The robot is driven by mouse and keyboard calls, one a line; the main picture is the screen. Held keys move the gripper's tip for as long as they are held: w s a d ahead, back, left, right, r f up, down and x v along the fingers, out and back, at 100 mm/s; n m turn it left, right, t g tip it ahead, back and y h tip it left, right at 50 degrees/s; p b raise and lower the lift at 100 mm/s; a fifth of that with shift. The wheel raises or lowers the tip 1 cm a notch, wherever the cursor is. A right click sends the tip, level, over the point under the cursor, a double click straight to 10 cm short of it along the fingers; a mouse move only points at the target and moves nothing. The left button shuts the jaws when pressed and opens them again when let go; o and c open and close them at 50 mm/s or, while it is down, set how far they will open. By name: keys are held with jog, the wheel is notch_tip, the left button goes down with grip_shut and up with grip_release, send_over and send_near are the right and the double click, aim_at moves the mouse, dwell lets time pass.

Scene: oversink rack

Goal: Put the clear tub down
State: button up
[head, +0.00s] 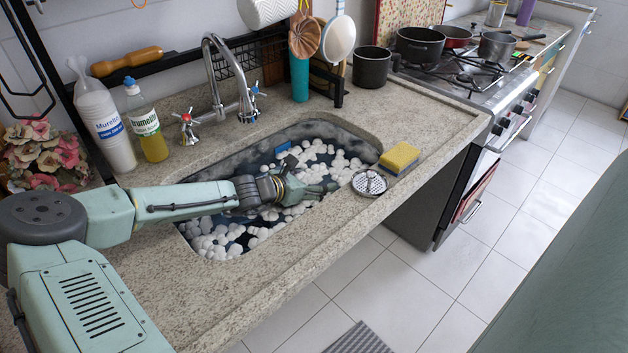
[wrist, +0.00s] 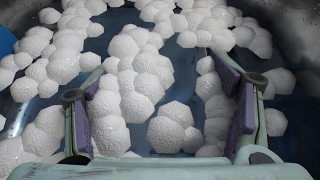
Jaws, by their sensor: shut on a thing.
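My gripper (head: 318,189) is low in the sink, among white foam. In the wrist view its two padded fingers (wrist: 163,88) stand wide apart, shut on the clear tub. The tub's see-through walls can hardly be told from the foam and dark water between and beyond the fingers. I cannot make out its outline, its tilt or whether it touches the sink bottom. In the head view my arm and the foam hide that spot.
The sink (head: 345,128) holds dark water and white foam clumps (head: 215,240). A yellow-blue sponge (head: 399,158) and a metal strainer (head: 369,183) lie at its right rim. The faucet (head: 222,75) and bottles (head: 146,122) stand behind. The front counter (head: 290,260) is clear.

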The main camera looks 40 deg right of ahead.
jog(key=shift+f, duration=0.2)
jog(key=o, duration=1.1)
jog(key=shift+o, duration=0.2)
jog(key=shift+r, duration=0.1)
jog(key=shift+r, duration=0.15)
jog(key=b+v, duration=0.2)
jog(key=v, duration=1)
jog(key=shift+b, duration=0.4)
